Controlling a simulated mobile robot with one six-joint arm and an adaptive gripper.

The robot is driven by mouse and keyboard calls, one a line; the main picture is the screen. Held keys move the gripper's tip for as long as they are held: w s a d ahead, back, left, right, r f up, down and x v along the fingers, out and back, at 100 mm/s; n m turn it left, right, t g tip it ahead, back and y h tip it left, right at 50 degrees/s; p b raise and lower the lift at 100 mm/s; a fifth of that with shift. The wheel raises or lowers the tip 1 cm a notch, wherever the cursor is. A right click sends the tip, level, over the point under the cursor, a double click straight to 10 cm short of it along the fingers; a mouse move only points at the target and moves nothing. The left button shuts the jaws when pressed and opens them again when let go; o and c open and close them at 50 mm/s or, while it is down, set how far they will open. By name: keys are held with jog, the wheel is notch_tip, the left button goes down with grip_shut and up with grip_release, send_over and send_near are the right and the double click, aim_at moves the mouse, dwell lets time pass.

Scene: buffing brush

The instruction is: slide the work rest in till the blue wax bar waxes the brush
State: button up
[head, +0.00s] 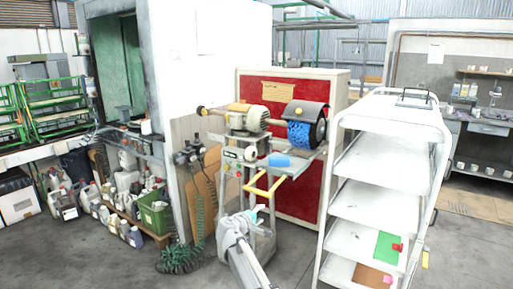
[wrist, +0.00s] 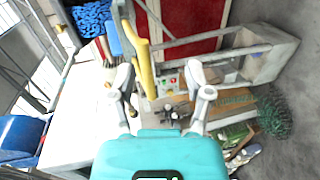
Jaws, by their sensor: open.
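The blue brush (head: 299,135) sits under a dark hood at the right end of the buffing machine (head: 249,117). The blue wax bar (head: 279,160) lies on the work rest (head: 297,166) in front of and below the brush. A yellow handle (head: 264,188) sticks out at the front of the rest. My gripper (head: 256,211) is open just below the handle. In the wrist view its fingers (wrist: 160,72) are spread, with the yellow handle (wrist: 146,68) beyond and between them, nearer the left finger. The brush (wrist: 92,18) and wax bar (wrist: 112,32) show at upper left; I cannot tell whether they touch.
A white shelf cart (head: 385,180) stands close on the right. A red-panelled cabinet (head: 310,195) is behind the machine. Bottles and a green crate (head: 154,215) line the left wall. A green coiled hose (head: 180,258) lies on the floor at left.

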jog(key=s+d+f+m+g+y+p, duration=0.1)
jog(key=s+d+f+m+g+p, duration=0.2)
jog(key=s+d, duration=0.4)
jog(key=s+d+f+m+g+y+p, duration=0.1)
jog(key=s+d+f+m+g, duration=0.2)
jog(key=s+d+g, duration=0.3)
jog(key=s+d+m+g+y+p, duration=0.1)
jog(key=s+m+g+y, duration=0.1)
jog(key=s, duration=0.6)
jog(key=s+d+m+g+y+p, duration=0.1)
jog(key=s+y, duration=0.3)
jog(key=s, duration=0.4)
jog(key=shift+s+d+f+m+g+y+p, duration=0.3)
jog(key=shift+s+f+m+g+p, duration=0.1)
jog(key=shift+m+p, duration=0.45)
